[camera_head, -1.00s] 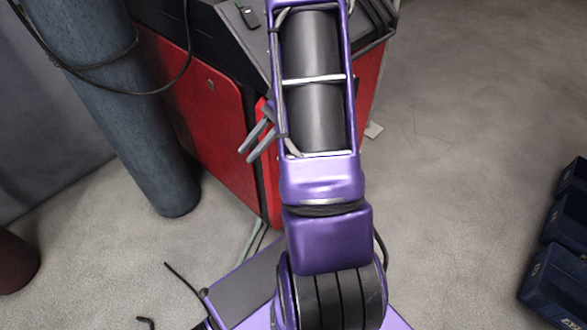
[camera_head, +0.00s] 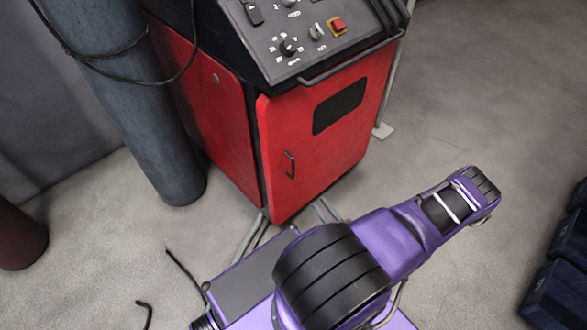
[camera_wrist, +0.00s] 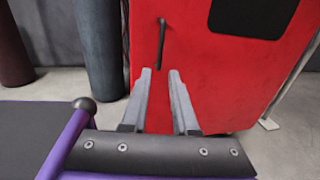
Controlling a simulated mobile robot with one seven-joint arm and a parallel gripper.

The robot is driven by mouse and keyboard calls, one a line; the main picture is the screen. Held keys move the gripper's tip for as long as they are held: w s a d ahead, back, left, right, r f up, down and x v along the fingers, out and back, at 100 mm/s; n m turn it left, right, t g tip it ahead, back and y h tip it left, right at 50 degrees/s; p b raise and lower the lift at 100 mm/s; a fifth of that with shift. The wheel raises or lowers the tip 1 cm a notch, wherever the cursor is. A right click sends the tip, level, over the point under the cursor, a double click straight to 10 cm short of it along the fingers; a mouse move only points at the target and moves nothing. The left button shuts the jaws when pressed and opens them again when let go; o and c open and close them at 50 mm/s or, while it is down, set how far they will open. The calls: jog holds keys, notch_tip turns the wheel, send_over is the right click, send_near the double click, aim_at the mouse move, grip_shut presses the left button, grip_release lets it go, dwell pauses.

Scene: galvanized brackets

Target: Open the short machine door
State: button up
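The short machine door (camera_head: 320,140) is a red panel on the front of the red and black machine, with a dark window in its upper right. It looks shut or nearly shut, with a dark gap along its left edge. Its dark handle (camera_head: 290,165) is a short upright bar near the left edge. In the wrist view the door (camera_wrist: 215,80) fills the centre right, and the handle (camera_wrist: 161,43) stands beyond my gripper. My gripper (camera_wrist: 162,73) is open and empty, its two grey fingers apart below the handle. My gripper is hidden in the head view.
A control panel (camera_head: 320,35) with knobs and a red button tops the machine. A thick blue-grey column (camera_head: 155,120) with a cable stands left. Dark blue bins (camera_head: 555,280) lie at the right edge. The floor (camera_head: 450,110) right of the machine is clear.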

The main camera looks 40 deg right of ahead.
aim_at(293, 177)
jog(key=w, duration=0.5)
jog(key=w+d+b, duration=0.1)
jog(key=w, duration=0.5)
jog(key=w+d, duration=0.1)
jog(key=w, duration=0.5)
grip_shut()
dwell(0.9)
